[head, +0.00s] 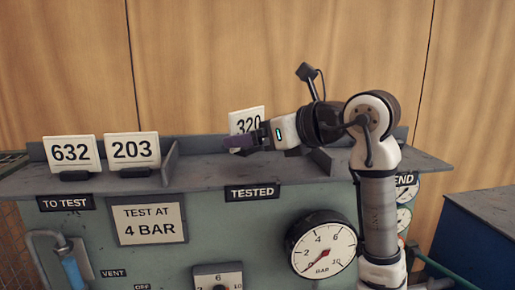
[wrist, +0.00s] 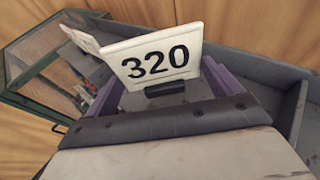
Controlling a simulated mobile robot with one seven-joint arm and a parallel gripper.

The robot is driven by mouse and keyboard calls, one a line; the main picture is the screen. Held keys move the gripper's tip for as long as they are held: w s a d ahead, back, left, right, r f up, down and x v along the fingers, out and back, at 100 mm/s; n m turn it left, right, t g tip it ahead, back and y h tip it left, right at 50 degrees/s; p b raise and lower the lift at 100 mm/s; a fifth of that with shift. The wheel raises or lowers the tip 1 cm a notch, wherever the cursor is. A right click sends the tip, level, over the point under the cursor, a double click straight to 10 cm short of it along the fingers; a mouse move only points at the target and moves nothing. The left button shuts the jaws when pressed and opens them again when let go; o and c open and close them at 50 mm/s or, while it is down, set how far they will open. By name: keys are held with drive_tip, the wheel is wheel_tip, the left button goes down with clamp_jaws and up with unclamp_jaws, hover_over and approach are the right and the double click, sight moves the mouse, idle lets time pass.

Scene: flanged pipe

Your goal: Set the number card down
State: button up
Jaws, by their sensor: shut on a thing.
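The number card 320 (head: 246,120) is white with black digits and a dark foot. My gripper (head: 240,143) is shut on it, at the TESTED section of the grey shelf. In the wrist view the card (wrist: 155,58) stands between the purple fingers of my gripper (wrist: 166,98), with its dark foot (wrist: 166,89) showing at the bottom. The card looks slightly tilted in the head view. I cannot tell whether its foot touches the shelf (head: 215,174). The label TESTED (head: 252,192) is on the shelf's front edge.
A pressure gauge (head: 322,250) and a TEST AT 4 BAR sign (head: 148,219) are on the front panel. Wooden panelling stands behind.

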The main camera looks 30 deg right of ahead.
sight(254, 151)
drive_tip(key=shift+f+p, duration=0.3)
drive_tip(key=shift+f, duration=1.35)
drive_tip(key=shift+f, duration=0.15)
drive_tip(key=o, duration=0.7)
drive_tip(key=shift+s+d, duration=0.15)
drive_tip(key=shift+s, duration=0.15)
drive_tip(key=b+v, duration=0.4)
drive_tip(key=v, duration=0.7)
drive_tip(key=shift+s+r+b, duration=0.15)
drive_tip(key=shift+r+b, duration=0.15)
drive_tip(key=shift+r, duration=0.05)
